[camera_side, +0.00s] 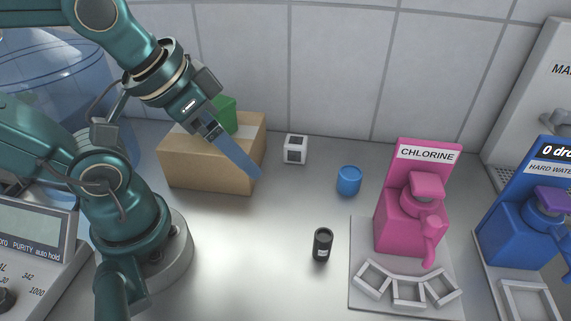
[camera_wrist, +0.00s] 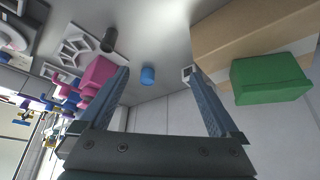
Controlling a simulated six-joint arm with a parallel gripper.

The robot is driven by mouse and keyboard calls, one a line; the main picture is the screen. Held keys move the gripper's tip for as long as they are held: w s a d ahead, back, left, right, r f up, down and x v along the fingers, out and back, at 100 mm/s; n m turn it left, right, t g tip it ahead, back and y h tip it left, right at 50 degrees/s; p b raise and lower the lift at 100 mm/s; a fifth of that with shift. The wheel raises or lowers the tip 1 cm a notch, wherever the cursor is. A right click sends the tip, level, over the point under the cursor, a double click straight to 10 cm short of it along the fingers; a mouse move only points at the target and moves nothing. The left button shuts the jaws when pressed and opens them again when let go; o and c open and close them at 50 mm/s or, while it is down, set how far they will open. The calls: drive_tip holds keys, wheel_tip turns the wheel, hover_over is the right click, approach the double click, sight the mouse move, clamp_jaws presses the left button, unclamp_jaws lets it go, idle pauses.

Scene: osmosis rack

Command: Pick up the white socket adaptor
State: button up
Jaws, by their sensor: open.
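The white socket adaptor (camera_side: 295,149) is a small white cube with dark faces. It stands on the grey table near the back wall, just right of the cardboard box. In the wrist view the adaptor (camera_wrist: 186,75) shows beside the tip of the right finger, which seems to cover part of it. My gripper (camera_side: 256,176) is above the table, left of the adaptor and apart from it in the side view, with its blue fingers slanting down to the right. In the wrist view my gripper (camera_wrist: 159,72) has its fingers wide apart with nothing held between them.
The cardboard box (camera_side: 206,168) with a green block (camera_side: 224,112) on it stands behind the fingers. A blue cylinder (camera_side: 349,181) and a black cylinder (camera_side: 322,245) stand to the right. Beyond are the pink chlorine stand (camera_side: 408,222) and blue stand (camera_side: 515,240). Bare table lies between.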

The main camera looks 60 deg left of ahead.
wheel_tip(320, 180, up, 6)
drive_tip(key=f, duration=0.1)
drive_tip(key=m+t+y, duration=0.4)
drive_tip(key=m+y, duration=0.5)
drive_tip(key=m, duration=1.7)
hover_over(294, 153)
drive_tip(key=s+d, duration=0.2)
drive_tip(key=shift+m+y, duration=0.4)
drive_tip(key=shift+m, duration=0.1)
drive_tip(key=f, duration=1.8)
drive_tip(key=shift+w+a+f, duration=0.15)
drive_tip(key=shift+w+f, duration=0.1)
drive_tip(key=shift+w+a+f, duration=0.1)
drive_tip(key=shift+a+f, duration=0.05)
drive_tip(key=shift+f, duration=0.3)
drive_tip(key=shift+x, duration=2.35)
